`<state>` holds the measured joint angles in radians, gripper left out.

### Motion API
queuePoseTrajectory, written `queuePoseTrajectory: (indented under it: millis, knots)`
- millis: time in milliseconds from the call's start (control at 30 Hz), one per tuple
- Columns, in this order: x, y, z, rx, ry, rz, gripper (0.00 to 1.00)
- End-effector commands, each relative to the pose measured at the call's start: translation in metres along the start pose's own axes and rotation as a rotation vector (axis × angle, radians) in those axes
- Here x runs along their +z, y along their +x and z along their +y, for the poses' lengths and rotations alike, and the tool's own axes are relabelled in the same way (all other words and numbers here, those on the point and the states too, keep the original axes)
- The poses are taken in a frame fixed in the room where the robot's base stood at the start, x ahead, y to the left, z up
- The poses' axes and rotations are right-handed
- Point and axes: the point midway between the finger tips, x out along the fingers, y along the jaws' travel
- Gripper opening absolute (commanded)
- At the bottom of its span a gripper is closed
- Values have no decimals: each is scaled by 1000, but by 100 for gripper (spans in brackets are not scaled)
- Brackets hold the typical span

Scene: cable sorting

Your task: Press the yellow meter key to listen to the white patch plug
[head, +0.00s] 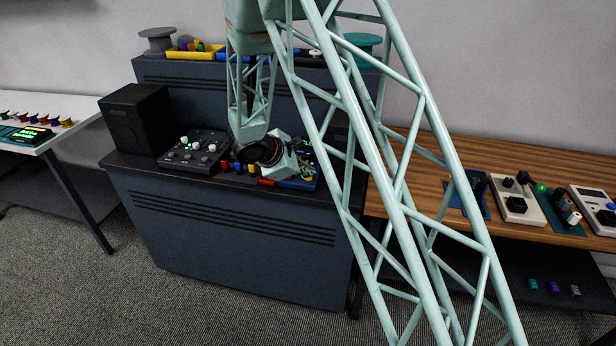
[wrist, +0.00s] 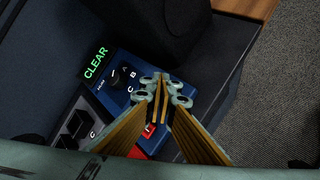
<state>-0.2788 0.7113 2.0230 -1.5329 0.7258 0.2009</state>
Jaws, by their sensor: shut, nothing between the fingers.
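A blue meter (wrist: 112,95) lies under my gripper in the wrist view. Its green display (wrist: 95,62) reads CLEAR, and its black dial has A, B and C around it. A red part (wrist: 150,131) shows beside the fingers. My gripper (wrist: 162,84) is shut and empty over the meter's right side; I cannot tell whether it touches. In the head view the meter (head: 299,183) is partly behind my gripper. A small yellow piece (head: 252,168) shows near it; I cannot tell whether it is the yellow key. I cannot pick out the white patch plug for certain.
A black panel with knobs (head: 196,147) and a black speaker (head: 136,118) stand left of the meter on the dark bench (head: 140,167). A yellow tray (head: 195,54) sits on the shelf behind. A wooden table (head: 430,151) with devices is at right, a white table (head: 60,105) at left.

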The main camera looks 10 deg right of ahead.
Motion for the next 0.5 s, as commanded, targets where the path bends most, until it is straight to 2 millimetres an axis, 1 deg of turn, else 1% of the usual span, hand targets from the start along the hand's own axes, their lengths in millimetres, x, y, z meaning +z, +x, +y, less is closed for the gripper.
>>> queuePoseTrajectory:
  millis: [500]
  knots:
    - [8,-11,8,0,0,0,0]
